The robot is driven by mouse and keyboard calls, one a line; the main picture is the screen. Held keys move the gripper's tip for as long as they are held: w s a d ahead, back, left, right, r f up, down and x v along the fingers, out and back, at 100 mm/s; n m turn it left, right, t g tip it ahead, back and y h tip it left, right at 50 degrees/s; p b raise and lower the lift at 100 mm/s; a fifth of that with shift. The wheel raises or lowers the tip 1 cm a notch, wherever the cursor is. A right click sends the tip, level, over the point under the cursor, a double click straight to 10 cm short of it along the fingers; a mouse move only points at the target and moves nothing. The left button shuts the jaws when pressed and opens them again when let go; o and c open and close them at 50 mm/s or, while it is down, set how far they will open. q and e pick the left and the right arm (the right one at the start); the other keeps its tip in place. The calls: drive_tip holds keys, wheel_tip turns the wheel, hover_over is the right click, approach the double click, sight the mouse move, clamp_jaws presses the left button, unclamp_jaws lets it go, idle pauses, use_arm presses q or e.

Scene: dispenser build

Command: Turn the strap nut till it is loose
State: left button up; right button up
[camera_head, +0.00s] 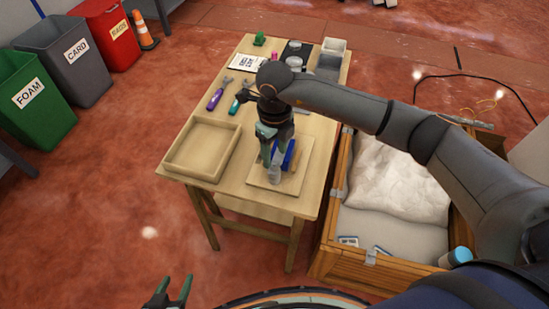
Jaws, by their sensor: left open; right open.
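My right gripper (275,160) points down over a light wooden board (261,182) on the table. Its fingers are open beside a small assembly on the board. A blue part (288,154), a grey bottle-like part (275,172) and an orange-brown part (297,160) show there, partly covered by the fingers. I cannot make out the strap nut; it is too small or hidden by the gripper. I cannot tell whether the fingers touch anything. My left gripper (174,291) is open and empty at the bottom edge, away from the table.
An empty wooden tray (167,165) lies left of the board on the table (180,174). Purple (216,98) and teal (235,103) tools lie behind it. A wooden crate (340,262) with a white bag (398,182) stands right. Bins line the far left.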

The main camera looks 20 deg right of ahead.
sight(275, 165)
drive_tip(key=shift+f, duration=1.9)
clamp_jaws()
